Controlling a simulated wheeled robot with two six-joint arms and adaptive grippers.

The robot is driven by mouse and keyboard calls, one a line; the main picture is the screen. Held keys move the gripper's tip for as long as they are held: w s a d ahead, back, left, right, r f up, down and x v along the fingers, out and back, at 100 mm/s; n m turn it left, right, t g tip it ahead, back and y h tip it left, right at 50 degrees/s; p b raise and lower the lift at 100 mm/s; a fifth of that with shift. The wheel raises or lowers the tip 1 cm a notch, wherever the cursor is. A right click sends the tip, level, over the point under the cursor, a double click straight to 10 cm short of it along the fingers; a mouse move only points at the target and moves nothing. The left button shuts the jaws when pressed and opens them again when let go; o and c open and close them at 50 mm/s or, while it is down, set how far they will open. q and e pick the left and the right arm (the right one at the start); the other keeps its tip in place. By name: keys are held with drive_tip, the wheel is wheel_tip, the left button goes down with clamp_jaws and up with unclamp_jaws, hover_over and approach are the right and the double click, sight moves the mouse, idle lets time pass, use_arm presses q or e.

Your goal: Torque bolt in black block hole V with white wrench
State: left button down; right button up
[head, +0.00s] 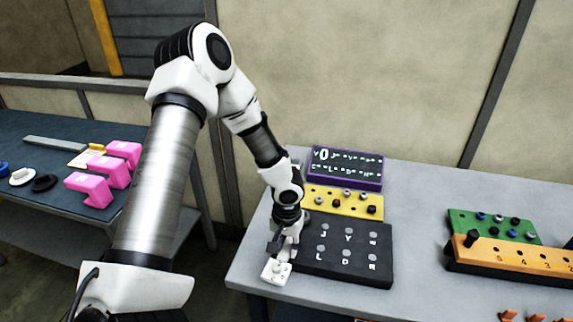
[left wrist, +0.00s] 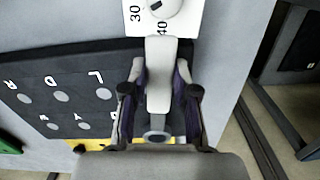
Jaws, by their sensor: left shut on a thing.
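My left gripper (head: 285,243) is at the left edge of the black block (head: 330,265), low over the table. In the left wrist view, my left gripper (left wrist: 158,92) is shut on a narrow white piece (left wrist: 158,75), apparently the white wrench. A white plate (left wrist: 185,20) marked 30 and 40, with a round knob, shows past it; I cannot tell whether they are joined. The white plate (head: 277,272) also shows in the head view at the block's near left corner. The block has two rows of lettered holes; I cannot pick out V surely. My right gripper is not in view.
A yellow block (head: 325,203) with bolts and a purple display (head: 347,168) stand behind the black block. Green (head: 470,220) and orange (head: 500,258) blocks are at right. The left table has pink pieces (head: 88,187) and small discs. Grey tabletop (head: 415,210) is free between blocks.

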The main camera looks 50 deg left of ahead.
use_arm(q)
drive_tip(key=shift+f+b, duration=0.75)
drive_tip(key=shift+b, duration=0.05)
